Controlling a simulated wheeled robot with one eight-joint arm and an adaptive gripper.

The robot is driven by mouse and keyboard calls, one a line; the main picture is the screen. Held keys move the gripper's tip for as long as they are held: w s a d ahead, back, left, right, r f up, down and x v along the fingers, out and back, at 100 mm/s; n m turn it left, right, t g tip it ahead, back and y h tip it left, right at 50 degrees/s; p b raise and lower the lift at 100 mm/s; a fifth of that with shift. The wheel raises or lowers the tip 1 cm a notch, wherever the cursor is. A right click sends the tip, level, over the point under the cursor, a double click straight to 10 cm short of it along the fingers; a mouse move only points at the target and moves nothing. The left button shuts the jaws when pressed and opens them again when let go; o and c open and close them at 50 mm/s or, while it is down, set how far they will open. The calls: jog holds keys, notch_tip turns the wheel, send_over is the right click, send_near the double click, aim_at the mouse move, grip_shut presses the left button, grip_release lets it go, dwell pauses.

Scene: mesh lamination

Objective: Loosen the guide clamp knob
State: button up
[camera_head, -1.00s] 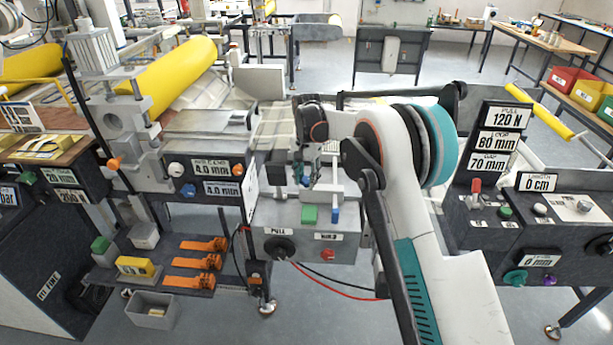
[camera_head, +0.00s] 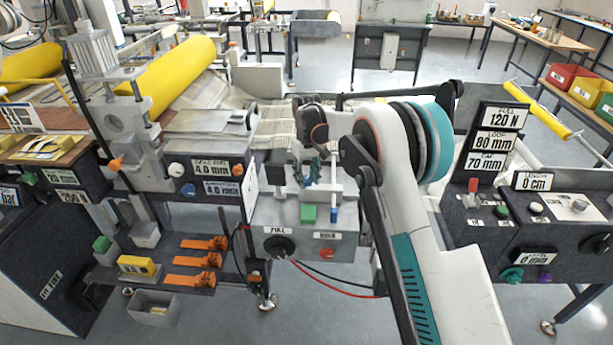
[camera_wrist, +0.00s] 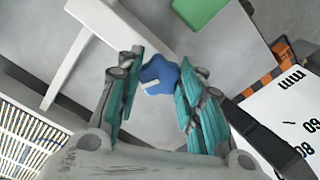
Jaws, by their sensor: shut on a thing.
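The guide clamp knob is a blue, star-shaped knob (camera_wrist: 160,75) with a white mark on its face. In the wrist view it sits between the teal-padded fingers of my gripper (camera_wrist: 156,92), which is shut on it. In the head view my gripper (camera_head: 312,172) is over the grey machine box in the centre, and the arm comes in from the lower right. The knob is hard to make out there behind the fingers. A pale guide bar (camera_wrist: 92,30) runs beside the knob in the wrist view.
A green block (camera_head: 308,214) and a small blue part (camera_head: 334,215) stand on the box front, above a black knob (camera_head: 279,247) and a red button (camera_head: 327,253). A yellow roller (camera_head: 180,75) is at left. A control panel (camera_head: 530,225) stands at right.

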aim_at(308, 179)
jog(key=n, duration=0.4)
jog(key=shift+d+n, duration=0.1)
jog(key=shift+n, duration=0.2)
dwell(0.3)
jog(key=o, duration=1.1)
jog(key=shift+c, duration=0.2)
notch_tip(308, 179, up, 12)
